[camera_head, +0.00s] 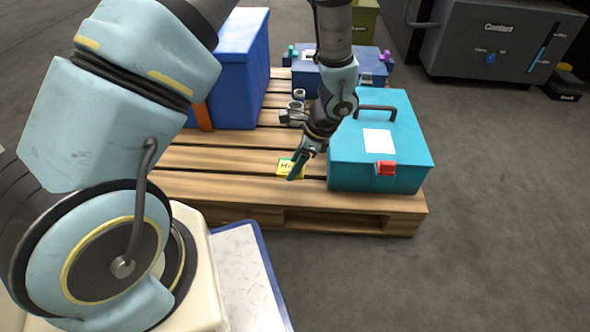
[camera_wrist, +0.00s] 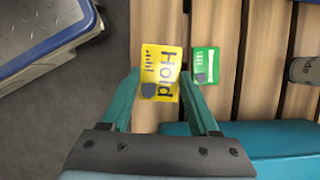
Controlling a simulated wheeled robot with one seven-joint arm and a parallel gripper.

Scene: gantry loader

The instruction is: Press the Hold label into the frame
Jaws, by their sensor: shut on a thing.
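The yellow Hold label (camera_wrist: 160,72) is between the fingertips of my gripper (camera_wrist: 159,85) in the wrist view, with its print turned sideways. In the head view the label (camera_head: 285,169) shows at the tip of my gripper (camera_head: 297,165), over the front of the pallet and left of the teal case. My gripper is shut on the label. I cannot tell its height above the planks. A white rectangle (camera_head: 377,141) lies on the teal case lid; I cannot tell whether it is the frame.
The teal case (camera_head: 350,176) with a red latch stands close to the right of my gripper. A green label (camera_wrist: 206,66) lies on the pallet (camera_head: 230,186) beside the Hold label. A grey cylinder (camera_wrist: 304,70) is farther right. A blue bin (camera_head: 240,80) stands behind left.

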